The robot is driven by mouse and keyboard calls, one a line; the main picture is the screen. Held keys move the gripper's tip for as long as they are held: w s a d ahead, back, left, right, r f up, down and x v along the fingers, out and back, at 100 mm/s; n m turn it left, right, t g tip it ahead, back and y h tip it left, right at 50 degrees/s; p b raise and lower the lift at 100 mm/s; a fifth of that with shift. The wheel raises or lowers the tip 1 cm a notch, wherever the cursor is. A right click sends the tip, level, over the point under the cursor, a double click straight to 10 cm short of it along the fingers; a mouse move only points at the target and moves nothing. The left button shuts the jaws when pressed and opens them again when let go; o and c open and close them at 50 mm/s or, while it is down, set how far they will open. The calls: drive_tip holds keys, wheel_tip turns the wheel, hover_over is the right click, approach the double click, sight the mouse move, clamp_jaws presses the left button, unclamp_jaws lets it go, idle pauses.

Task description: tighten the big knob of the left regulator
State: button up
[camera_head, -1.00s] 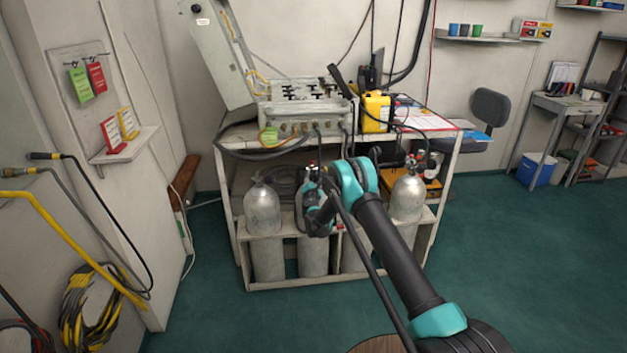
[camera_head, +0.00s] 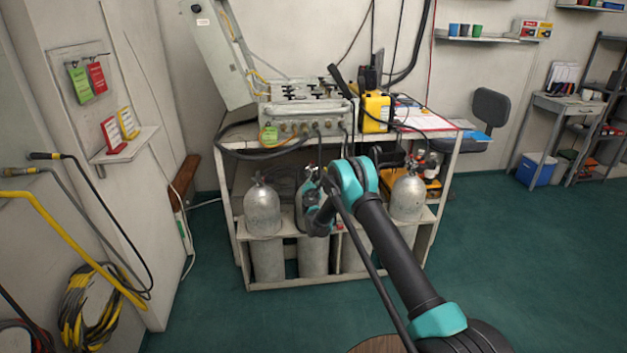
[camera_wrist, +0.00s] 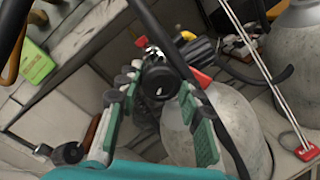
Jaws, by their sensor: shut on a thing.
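In the wrist view, the big black round knob (camera_wrist: 158,82) of a regulator sits between the two green-and-grey fingers of my gripper (camera_wrist: 157,88). The gripper is shut on this knob, with a finger on each side. Behind the knob, the regulator (camera_wrist: 154,50) shows metal and red parts at the top of a grey cylinder (camera_wrist: 215,130). In the head view, my wrist is at the middle cylinder (camera_head: 313,256), and my arm hides most of the gripper and the knob.
Another grey cylinder (camera_head: 262,210) stands to the left and one (camera_head: 408,198) to the right, in a white rack (camera_head: 290,284). Above them is a bench with an air panel (camera_head: 302,112) and a yellow device (camera_head: 376,110). Dark hoses run close to the gripper.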

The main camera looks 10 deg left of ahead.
drive_tip(key=m, duration=0.5)
drive_tip(key=shift+g, duration=0.3)
drive_tip(key=shift+m, duration=0.3)
drive_tip(key=o, duration=1.2)
drive_tip(key=shift+s, duration=0.1)
drive_tip(key=s, duration=0.4)
drive_tip(key=s+d, duration=0.1)
drive_tip(key=s, duration=0.6)
drive_tip(key=shift+s+d+r, duration=0.2)
drive_tip(key=shift+s+r, duration=0.15)
drive_tip(key=shift+r, duration=0.05)
drive_tip(key=shift+c, duration=0.2)
